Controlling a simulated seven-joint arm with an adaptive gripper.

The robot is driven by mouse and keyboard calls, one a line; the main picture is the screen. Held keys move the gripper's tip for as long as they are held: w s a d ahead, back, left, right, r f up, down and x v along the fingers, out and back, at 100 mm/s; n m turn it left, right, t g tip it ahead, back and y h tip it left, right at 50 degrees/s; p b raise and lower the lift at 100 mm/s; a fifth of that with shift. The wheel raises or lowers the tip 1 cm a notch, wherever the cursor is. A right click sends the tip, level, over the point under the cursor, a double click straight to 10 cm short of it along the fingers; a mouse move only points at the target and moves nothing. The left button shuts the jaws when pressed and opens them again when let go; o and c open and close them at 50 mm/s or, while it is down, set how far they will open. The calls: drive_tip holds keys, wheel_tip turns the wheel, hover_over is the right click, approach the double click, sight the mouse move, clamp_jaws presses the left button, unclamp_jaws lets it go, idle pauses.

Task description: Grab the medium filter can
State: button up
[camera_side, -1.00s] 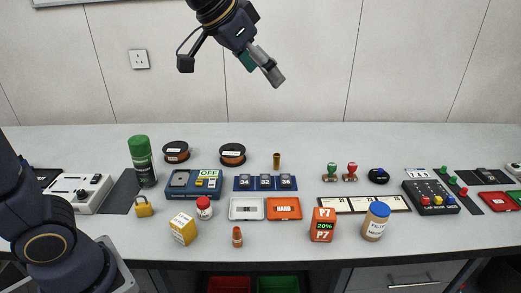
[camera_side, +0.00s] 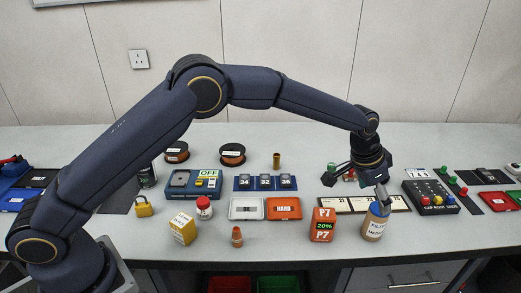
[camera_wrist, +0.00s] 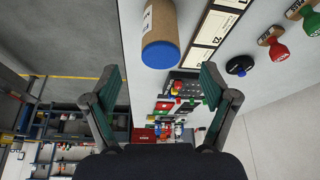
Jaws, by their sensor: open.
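The filter can (camera_side: 373,229) is a tan cylinder with a blue lid and a printed label. It stands upright near the front edge of the bench in the side view. In the wrist view the can (camera_wrist: 160,24) shows at the top, blue lid facing me, centred across the gap between my fingers but beyond their tips. My gripper (camera_side: 384,199) is low over the can in the side view and hides part of its lid. In the wrist view my gripper (camera_wrist: 161,78) is open with its fingers wide apart and nothing between them. I cannot tell whether it touches the can.
An orange P7 box (camera_side: 322,225) stands just left of the can. A cream-panelled strip (camera_side: 343,206) lies behind it. A black button box (camera_side: 430,197) is to the right, with stamps (camera_side: 331,169) and a dark round item (camera_wrist: 239,66) behind. The bench's front edge is close.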

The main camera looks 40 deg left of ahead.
sight(376, 210)
drive_tip(key=x, duration=0.9)
drive_tip(key=shift+w+f, duration=0.1)
drive_tip(key=c, duration=1.3)
